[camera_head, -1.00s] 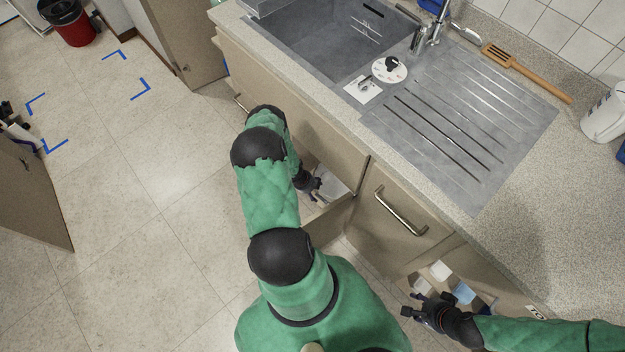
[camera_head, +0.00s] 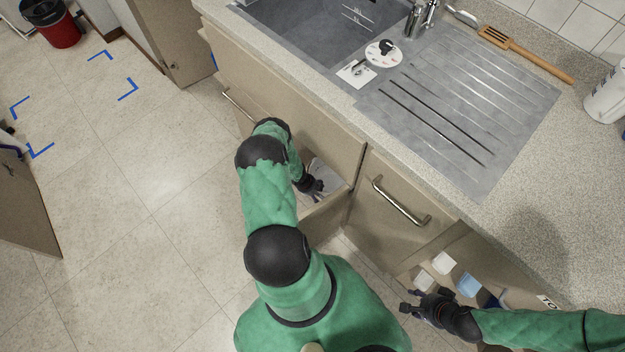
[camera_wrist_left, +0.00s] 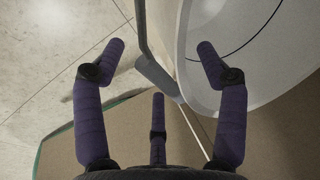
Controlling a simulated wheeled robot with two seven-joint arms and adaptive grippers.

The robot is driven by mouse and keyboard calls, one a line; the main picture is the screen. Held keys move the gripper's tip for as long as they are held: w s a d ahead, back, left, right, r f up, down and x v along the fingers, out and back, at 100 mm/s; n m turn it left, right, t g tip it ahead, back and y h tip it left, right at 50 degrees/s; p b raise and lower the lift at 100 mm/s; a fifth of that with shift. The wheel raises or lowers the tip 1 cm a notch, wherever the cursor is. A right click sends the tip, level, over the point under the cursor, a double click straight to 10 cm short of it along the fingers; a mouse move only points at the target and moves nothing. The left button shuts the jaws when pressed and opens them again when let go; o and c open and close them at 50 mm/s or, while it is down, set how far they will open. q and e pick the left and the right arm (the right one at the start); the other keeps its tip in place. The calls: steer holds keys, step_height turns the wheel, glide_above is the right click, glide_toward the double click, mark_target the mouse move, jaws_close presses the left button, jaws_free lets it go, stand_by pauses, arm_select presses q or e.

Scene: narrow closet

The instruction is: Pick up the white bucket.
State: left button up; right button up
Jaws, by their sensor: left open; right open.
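A large white round thing, seemingly the white bucket (camera_wrist_left: 245,45), fills the upper right of the left wrist view, with its curved rim facing the camera and part of it cut off. My left gripper (camera_wrist_left: 160,62) is open and empty, its right finger overlapping the rim in the picture; I cannot tell if they touch. In the head view, my left gripper (camera_head: 318,188) is low by the opened cabinet front, beside a pale surface (camera_head: 326,175) that may be the bucket, partly hidden. My right gripper (camera_head: 412,303) is open near an open drawer.
The open drawer (camera_head: 490,265) at lower right holds several small white and blue items. The counter (camera_head: 540,190) with the sink (camera_head: 310,35) runs above my arms. A white container (camera_head: 606,97) stands at its right end.

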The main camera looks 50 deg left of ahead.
arm_select(q)
steer(key=shift+w+f, duration=0.1)
steer(key=shift+f, duration=0.2)
jaws_close()
stand_by(0.4)
